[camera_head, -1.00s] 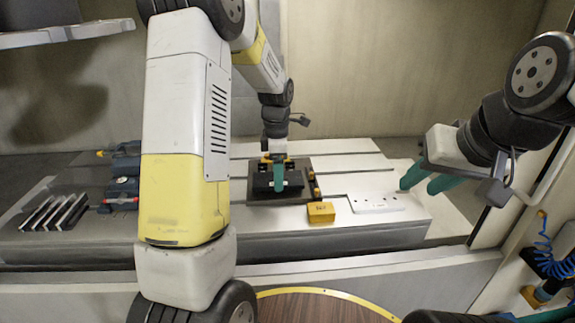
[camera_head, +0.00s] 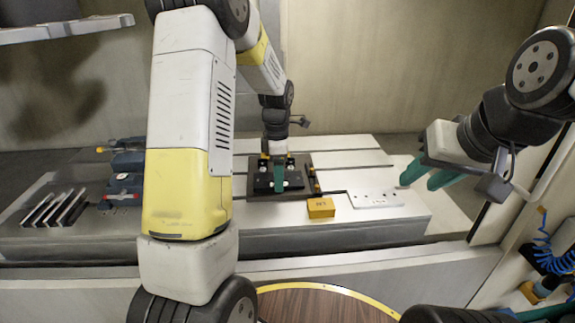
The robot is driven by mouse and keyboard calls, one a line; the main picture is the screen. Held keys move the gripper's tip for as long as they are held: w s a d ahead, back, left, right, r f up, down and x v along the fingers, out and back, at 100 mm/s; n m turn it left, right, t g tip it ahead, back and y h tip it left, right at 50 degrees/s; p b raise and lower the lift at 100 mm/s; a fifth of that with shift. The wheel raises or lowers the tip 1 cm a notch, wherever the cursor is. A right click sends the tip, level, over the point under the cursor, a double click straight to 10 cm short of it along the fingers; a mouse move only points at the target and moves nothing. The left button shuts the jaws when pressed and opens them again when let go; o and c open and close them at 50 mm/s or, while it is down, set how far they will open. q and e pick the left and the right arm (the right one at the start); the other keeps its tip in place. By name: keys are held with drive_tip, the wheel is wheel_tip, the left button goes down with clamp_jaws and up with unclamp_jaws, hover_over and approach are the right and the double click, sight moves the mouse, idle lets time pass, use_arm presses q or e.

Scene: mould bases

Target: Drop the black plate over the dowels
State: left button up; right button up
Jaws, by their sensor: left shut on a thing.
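The black plate (camera_head: 264,187) is at the mould base (camera_head: 251,197) on the slotted bench. My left gripper (camera_head: 279,178) is shut on the plate from above, with teal fingers in front of its middle. White round spots show on the plate's face. The dowels cannot be made out under the plate and gripper, so I cannot tell whether it is seated or just above the base. My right gripper (camera_head: 424,178) is empty with its teal fingers apart, to the right above the bench's end.
A yellow block (camera_head: 320,208) and a white plate with holes (camera_head: 375,199) lie right of the base. Blue clamping gear (camera_head: 123,182) and several upright plates in a rack (camera_head: 52,209) stand left. My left arm hides part of the bench.

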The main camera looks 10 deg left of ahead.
use_arm(q)
drive_tip(key=shift+f, duration=0.1)
drive_tip(key=o, duration=2)
wheel_tip(320, 180, up, 8)
drive_tip(key=shift+f, duration=0.1)
